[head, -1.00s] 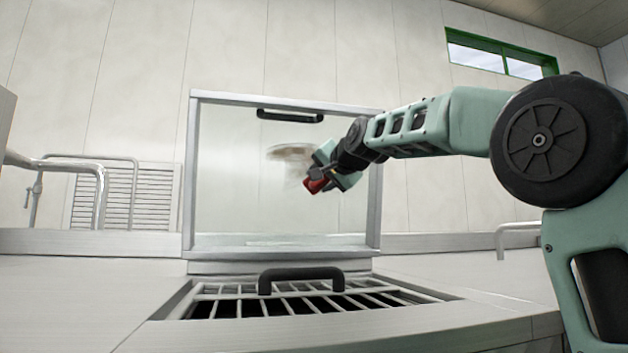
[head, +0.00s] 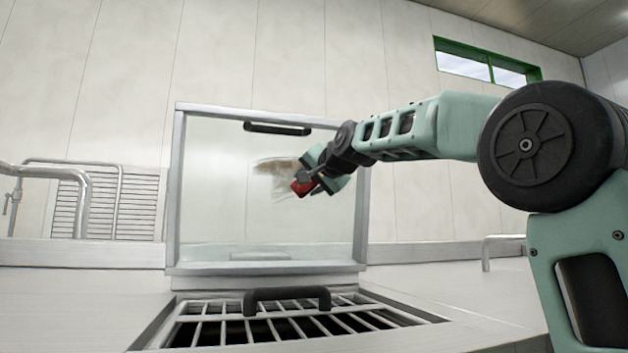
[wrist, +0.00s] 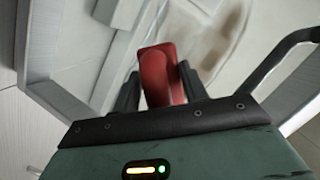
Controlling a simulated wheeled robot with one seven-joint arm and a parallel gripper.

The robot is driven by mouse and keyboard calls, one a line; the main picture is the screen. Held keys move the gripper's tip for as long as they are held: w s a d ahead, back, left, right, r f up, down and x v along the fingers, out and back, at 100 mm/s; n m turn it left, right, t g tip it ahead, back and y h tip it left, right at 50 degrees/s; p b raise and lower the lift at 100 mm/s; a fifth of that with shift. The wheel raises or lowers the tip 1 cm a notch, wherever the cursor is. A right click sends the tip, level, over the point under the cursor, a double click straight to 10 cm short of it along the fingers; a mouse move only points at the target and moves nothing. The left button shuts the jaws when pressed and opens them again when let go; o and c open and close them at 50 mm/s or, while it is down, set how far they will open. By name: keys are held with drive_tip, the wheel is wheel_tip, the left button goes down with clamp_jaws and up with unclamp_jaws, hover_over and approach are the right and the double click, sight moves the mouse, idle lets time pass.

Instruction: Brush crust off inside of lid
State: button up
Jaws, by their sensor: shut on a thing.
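The lid (head: 215,190) stands raised behind the grated opening, a clear pane in a grey metal frame with a black handle near its top. A brownish crust patch (head: 272,164) is on the pane, with a pale smear below it; the crust also shows in the wrist view (wrist: 232,35). My gripper (head: 306,186) is at the pane, just right of and below the crust. It is shut on a red brush handle (wrist: 160,75). The bristles are hidden, so I cannot tell whether they touch the pane.
Below the lid is an opening with a metal grate (head: 230,330) and a black handle (head: 287,300) at its back. Metal pipes (head: 50,172) stand at the left, and a small rail (head: 490,250) at the right.

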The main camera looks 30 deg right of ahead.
drive_tip(key=shift+w+a+b, duration=0.15)
drive_tip(key=shift+w+a, duration=0.3)
drive_tip(key=shift+a, duration=0.95)
drive_tip(key=shift+w+a+b, duration=0.1)
drive_tip(key=shift+w+a, duration=0.35)
drive_tip(key=shift+a, duration=1)
drive_tip(key=shift+w+a+b, duration=0.15)
drive_tip(key=shift+w+a, duration=0.3)
drive_tip(key=shift+a, duration=0.95)
drive_tip(key=shift+w+a+f+b, duration=0.1)
drive_tip(key=shift+w+a+b, duration=0.15)
drive_tip(key=shift+a+b, duration=0.5)
drive_tip(key=shift+w+a+r+p, duration=0.9)
drive_tip(key=shift+a+r, duration=0.75)
drive_tip(key=shift+a, duration=2.4)
drive_tip(key=shift+s+d+b, duration=0.15)
drive_tip(key=shift+s+d, duration=0.4)
drive_tip(key=shift+d, duration=1.45)
drive_tip(key=shift+s+d+b, duration=0.2)
drive_tip(key=shift+s+d, duration=0.4)
drive_tip(key=shift+d, duration=1.45)
drive_tip(key=shift+s+d+b, duration=0.15)
drive_tip(key=shift+s+d, duration=0.4)
drive_tip(key=shift+d, duration=1.45)
drive_tip(key=shift+s+d, duration=0.35)
drive_tip(key=shift+d, duration=0.85)
drive_tip(key=shift+s+d, duration=0.3)
drive_tip(key=shift+d, duration=0.9)
drive_tip(key=shift+s+d, duration=0.35)
drive_tip(key=shift+d, duration=0.85)
